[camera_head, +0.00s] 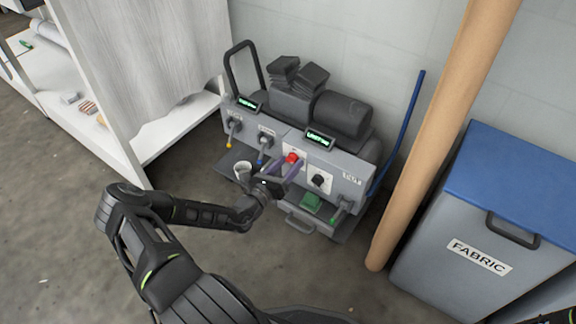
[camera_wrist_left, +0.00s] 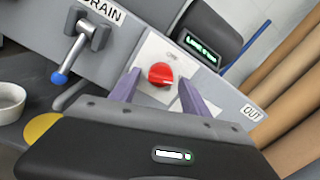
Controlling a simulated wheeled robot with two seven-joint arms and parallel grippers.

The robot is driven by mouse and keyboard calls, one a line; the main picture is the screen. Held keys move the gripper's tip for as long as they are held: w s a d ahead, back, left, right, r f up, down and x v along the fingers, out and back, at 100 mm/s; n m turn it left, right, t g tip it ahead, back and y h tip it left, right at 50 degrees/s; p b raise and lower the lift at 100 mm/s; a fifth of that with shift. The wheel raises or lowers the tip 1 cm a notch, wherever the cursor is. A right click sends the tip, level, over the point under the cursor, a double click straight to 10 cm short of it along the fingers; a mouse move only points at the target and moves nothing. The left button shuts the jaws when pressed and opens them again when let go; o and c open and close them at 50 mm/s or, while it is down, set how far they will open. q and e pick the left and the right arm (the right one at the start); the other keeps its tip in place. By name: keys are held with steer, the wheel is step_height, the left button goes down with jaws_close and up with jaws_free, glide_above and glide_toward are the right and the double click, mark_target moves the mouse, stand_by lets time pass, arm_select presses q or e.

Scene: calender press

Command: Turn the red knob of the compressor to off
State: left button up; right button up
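The red knob (camera_head: 292,158) sits on a white plate on the front panel of the grey compressor (camera_head: 345,185). In the left wrist view the knob (camera_wrist_left: 161,75) shows between and beyond the two purple fingers. My left gripper (camera_head: 281,170) is open in front of the panel, with one finger on each side of the knob. The fingers look apart from the knob, though the exact depth is hard to tell. My right gripper is not in view.
A black knob (camera_head: 319,180) sits right of the red one. Levers with a blue tip (camera_wrist_left: 60,78) and a yellow tip (camera_head: 228,145) are to the left. A white cup (camera_head: 242,170) stands below.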

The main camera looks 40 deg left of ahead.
arm_select(q)
jaws_close()
stand_by(0.4)
steer(key=shift+r+n+p, duration=0.2)
steer(key=shift+n+p, duration=0.9)
steer(key=shift+p, duration=0.05)
steer(key=n+p, duration=0.4)
steer(key=n, duration=0.7)
steer(key=shift+d+n, duration=0.15)
steer(key=shift+n, duration=0.25)
